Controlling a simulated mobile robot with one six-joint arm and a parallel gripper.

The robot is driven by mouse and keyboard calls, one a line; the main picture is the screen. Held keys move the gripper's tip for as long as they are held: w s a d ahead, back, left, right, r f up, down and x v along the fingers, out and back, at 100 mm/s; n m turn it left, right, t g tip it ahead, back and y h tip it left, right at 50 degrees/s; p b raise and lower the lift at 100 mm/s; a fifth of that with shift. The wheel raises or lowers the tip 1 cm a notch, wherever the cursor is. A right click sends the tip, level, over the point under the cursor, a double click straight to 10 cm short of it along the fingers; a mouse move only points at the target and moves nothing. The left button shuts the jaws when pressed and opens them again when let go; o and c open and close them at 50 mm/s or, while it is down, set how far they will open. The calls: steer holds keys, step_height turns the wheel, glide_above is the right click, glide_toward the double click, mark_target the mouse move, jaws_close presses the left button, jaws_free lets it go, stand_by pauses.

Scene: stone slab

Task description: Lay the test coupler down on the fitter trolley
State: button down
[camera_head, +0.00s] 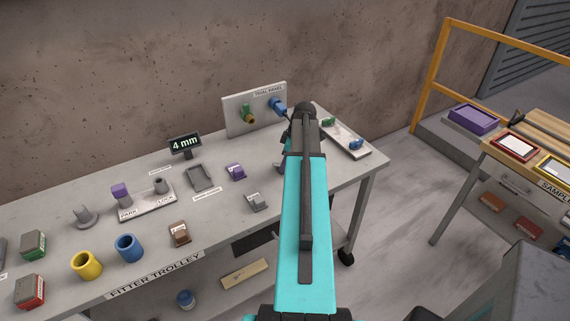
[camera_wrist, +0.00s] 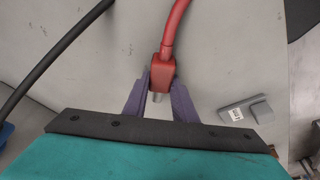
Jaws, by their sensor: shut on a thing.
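The fitter trolley (camera_head: 215,228) is a long grey table with its name on the front edge. In the wrist view its pale grey top (camera_wrist: 225,55) lies beneath my gripper (camera_wrist: 158,92). My gripper's two purple fingers are closed on a red coupler (camera_wrist: 161,73) with a short metal tip and a red hose (camera_wrist: 175,25) running up out of the picture. I take this as the test coupler. Whether it touches the top or hangs above it, I cannot tell. In the head view my teal arm hides the coupler and most of my gripper.
A labelled grey bracket (camera_wrist: 245,110) lies right of my gripper, and a dark hose (camera_wrist: 50,55) crosses at left.

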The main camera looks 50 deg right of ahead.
steer(key=shift+s+a+f+b, duration=0.2)
steer(key=shift+f+b, duration=0.15)
steer(key=shift+f, duration=0.3)
steer(key=shift+s+a+f+b, duration=0.2)
steer(key=shift+f+b, duration=0.1)
steer(key=shift+f, duration=0.35)
steer(key=c, duration=1.4)
jaws_free()
steer(key=shift+r, duration=0.15)
steer(key=shift+d+r+b, duration=0.35)
steer(key=shift+r+b, duration=0.1)
steer(key=shift+r, duration=0.3)
steer(key=shift+w+b+v, duration=0.15)
steer(key=shift+b+v, duration=0.55)
steer(key=shift+v, duration=2.9)
steer(key=shift+w+b+v, duration=0.15)
steer(key=shift+b+v, duration=0.55)
steer(key=shift+v, duration=2.95)
steer(key=shift+s, duration=0.1)
